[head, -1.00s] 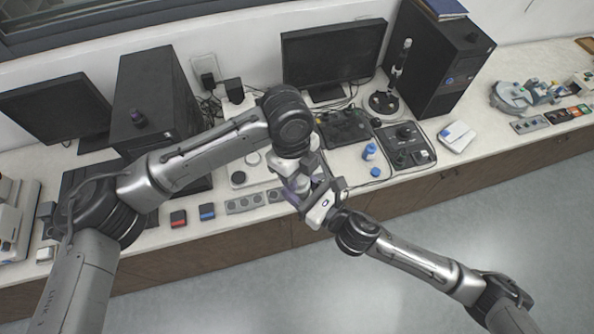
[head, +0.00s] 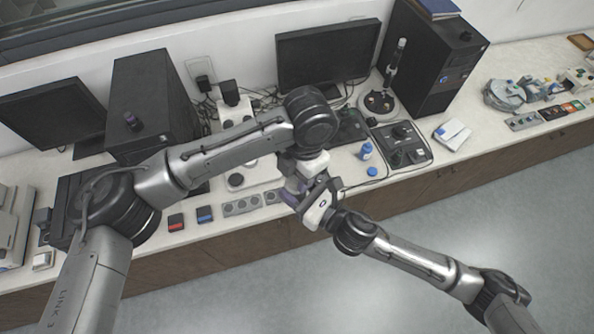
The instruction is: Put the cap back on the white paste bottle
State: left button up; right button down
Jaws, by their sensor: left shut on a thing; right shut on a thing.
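My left gripper (head: 298,184) points down at the middle of the bench front and meets my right gripper (head: 306,204), which reaches up from the lower right. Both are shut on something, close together. A small purple piece (head: 288,198) shows at the left side of the jaws. The white paste bottle and its cap are mostly hidden by the grippers. I cannot tell which gripper holds which, nor whether cap and bottle touch.
A blue bottle (head: 366,152) and a blue disc (head: 372,171) stand right of the grippers. Black control boxes (head: 402,143), a monitor (head: 328,55) and a computer tower (head: 436,55) are behind. Red (head: 176,222) and blue (head: 205,214) blocks lie left. The floor in front is clear.

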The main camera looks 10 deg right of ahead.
pick_arm(q)
jog(key=o, duration=0.9)
jog(key=shift+r, duration=2.25)
jog(key=shift+c, duration=0.3)
